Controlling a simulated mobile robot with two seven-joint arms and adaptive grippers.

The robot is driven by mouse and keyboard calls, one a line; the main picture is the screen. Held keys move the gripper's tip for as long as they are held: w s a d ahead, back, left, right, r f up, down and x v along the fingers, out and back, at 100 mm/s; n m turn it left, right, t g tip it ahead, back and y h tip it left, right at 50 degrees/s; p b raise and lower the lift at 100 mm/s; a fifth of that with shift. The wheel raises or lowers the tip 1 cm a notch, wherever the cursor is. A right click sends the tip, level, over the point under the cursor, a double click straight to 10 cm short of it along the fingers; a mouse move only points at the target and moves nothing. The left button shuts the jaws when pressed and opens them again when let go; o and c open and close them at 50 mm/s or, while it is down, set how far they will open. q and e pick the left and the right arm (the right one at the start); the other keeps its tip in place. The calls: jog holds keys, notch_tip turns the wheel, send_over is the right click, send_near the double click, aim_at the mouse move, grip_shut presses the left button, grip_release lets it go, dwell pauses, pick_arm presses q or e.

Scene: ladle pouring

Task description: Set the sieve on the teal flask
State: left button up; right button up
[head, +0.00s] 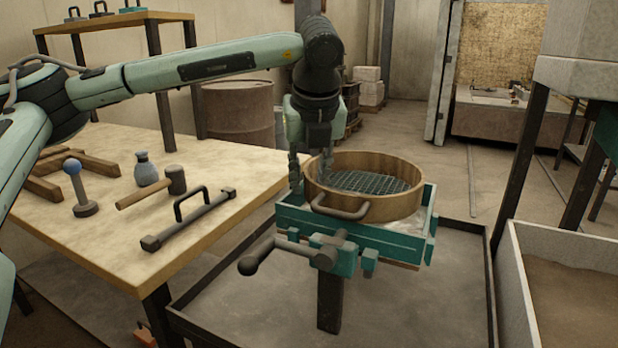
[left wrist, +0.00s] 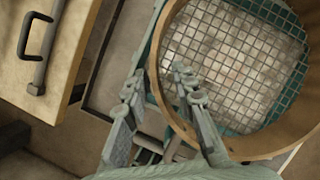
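The sieve, a round wooden ring with a wire mesh (head: 405,202), sits on top of the teal flask (head: 385,242) and looks roughly level. The flask is a square teal frame on a stand, with pale material inside. In the left wrist view the sieve's rim (left wrist: 168,103) and mesh (left wrist: 225,60) fill the upper right, with teal flask (left wrist: 242,128) showing through. My left gripper (head: 310,172) points down at the sieve's left side. Its fingers (left wrist: 157,82) are spread, one outside the rim and one inside; I see no clear grip. My right gripper is not in view.
A wooden table (head: 235,165) at left holds a black-handled bar (head: 190,220), a mallet (head: 155,190), a blue-knobbed tool (head: 78,188) and a small blue-grey bottle (head: 146,168). A dark crank handle (head: 265,260) sticks out front-left of the flask. A sand bin (head: 570,285) stands at right.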

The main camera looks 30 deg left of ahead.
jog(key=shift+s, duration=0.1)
pick_arm(q)
jog(key=shift+r, duration=0.2)
jog(key=shift+r+p, duration=0.2)
jog(key=shift+p, duration=0.1)
jog(key=b+v, duration=0.1)
jog(key=v, duration=1)
jog(key=shift+s+r, duration=0.15)
jog(key=shift+r, duration=0.15)
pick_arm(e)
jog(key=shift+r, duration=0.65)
pick_arm(q)
jog(key=shift+d, duration=0.1)
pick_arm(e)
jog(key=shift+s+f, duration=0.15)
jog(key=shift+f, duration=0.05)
pick_arm(q)
jog(key=shift+f, duration=0.1)
